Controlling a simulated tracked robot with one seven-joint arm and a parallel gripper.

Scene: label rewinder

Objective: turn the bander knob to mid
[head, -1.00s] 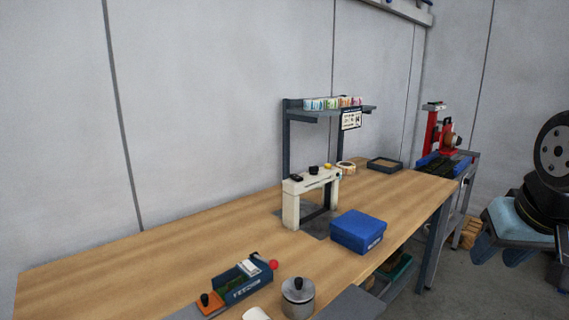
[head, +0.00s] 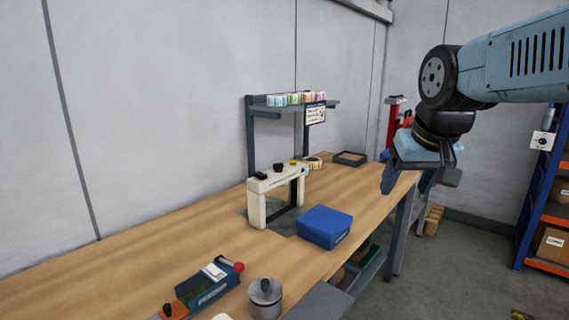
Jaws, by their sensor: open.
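The bander looks to be the white arch-shaped machine (head: 258,205) standing on the wooden workbench (head: 120,262), in the middle of the head view.
A blue lidded box (head: 325,227) stands right of the bander. A shelf (head: 293,108) with several label rolls rises behind it. A steel pot (head: 265,297) and a blue tray (head: 212,284) with a red ball lie at the front. Bare bench lies left of the bander.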

